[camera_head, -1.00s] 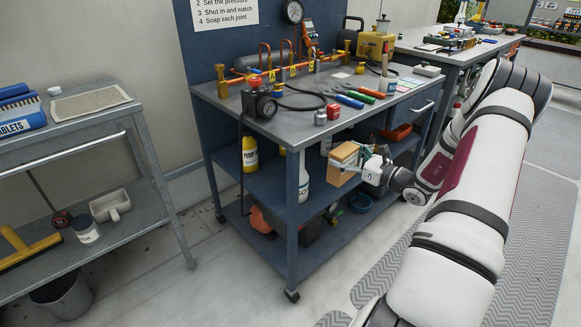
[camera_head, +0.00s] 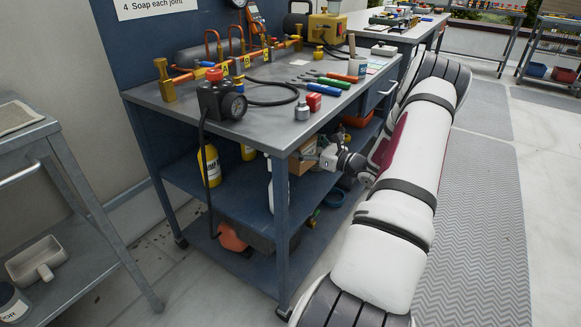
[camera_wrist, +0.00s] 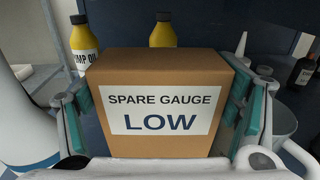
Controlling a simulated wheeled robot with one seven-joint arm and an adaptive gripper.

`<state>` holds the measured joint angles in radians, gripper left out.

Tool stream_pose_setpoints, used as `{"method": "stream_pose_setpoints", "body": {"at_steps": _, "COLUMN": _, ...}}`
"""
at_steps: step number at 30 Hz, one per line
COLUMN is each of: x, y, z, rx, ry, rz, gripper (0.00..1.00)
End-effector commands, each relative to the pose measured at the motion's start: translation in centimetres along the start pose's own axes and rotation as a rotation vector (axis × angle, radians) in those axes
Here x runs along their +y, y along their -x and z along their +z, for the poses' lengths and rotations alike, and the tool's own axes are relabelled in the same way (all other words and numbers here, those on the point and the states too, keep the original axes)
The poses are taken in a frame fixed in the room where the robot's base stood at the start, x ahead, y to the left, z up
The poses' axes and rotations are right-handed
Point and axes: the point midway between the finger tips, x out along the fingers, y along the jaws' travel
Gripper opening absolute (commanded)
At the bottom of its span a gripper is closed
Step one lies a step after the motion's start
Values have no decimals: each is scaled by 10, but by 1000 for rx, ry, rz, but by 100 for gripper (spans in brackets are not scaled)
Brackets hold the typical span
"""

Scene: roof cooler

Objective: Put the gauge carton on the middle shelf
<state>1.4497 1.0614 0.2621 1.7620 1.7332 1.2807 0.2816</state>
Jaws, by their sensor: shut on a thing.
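The gauge carton (camera_wrist: 158,140) is a brown box with a white label reading "SPARE GAUGE LOW". My gripper (camera_wrist: 158,120) is shut on it, with teal pads at both sides. In the head view the carton (camera_head: 301,160) is partly hidden by the bench's front post, and my gripper (camera_head: 318,156) reaches in from the right beneath the bench top. The carton is in the space over the middle shelf (camera_head: 232,192), a blue board below the grey top. I cannot tell whether the carton's underside touches the shelf.
Yellow pump oil bottles (camera_head: 208,167) stand on the middle shelf, behind the carton in the wrist view. A white bottle (camera_head: 270,188) is close to its left. A white mug (camera_wrist: 283,128) and a dark bottle (camera_wrist: 301,72) are at its right in the wrist view. The bench top (camera_head: 265,125) is overhead.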

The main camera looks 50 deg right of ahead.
Motion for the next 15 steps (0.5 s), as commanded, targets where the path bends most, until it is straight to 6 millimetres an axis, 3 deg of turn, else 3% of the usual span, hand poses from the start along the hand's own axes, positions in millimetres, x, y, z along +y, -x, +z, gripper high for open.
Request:
{"method": "stream_pose_setpoints", "body": {"at_steps": 3, "x": 1, "y": 0, "z": -25, "rx": -1, "ry": -1, "rz": 1, "gripper": 41}}
{"method": "stream_pose_setpoints", "body": {"at_steps": 15, "x": 1, "y": -1, "z": -69, "rx": -2, "ry": 0, "rz": 2, "gripper": 41}}
